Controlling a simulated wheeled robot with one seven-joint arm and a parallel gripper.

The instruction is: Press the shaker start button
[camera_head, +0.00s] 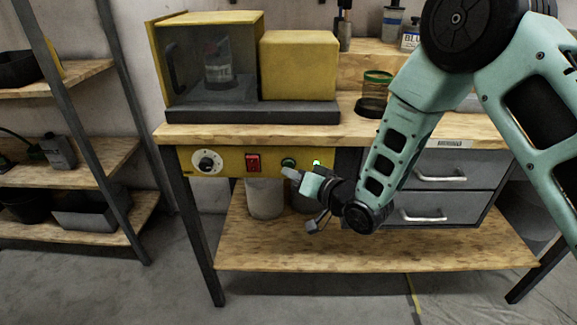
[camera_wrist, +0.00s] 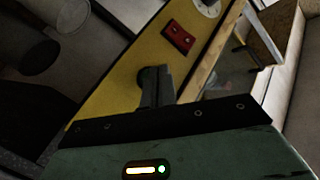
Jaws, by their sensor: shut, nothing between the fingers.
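The yellow control panel (camera_head: 225,163) is set under the front edge of the bench top. It carries a white dial (camera_head: 207,162), a red switch (camera_head: 253,163), a dark green round button (camera_head: 288,162) and a lit green lamp (camera_head: 317,163). My gripper (camera_head: 291,173) is shut and empty, its tips just below and in front of the green button. In the wrist view, my shut fingers (camera_wrist: 154,74) overlap a dark round part on the panel, mostly hidden behind them. The red switch (camera_wrist: 179,37) shows beyond. I cannot tell whether the tips touch the button.
The yellow shaker (camera_head: 298,65) stands on the bench with a bottle (camera_head: 217,66) behind its clear door. Grey drawers (camera_head: 440,170) are right of the panel. Pots (camera_head: 265,198) stand on the lower shelf (camera_head: 300,245). A storage rack (camera_head: 75,165) is at left.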

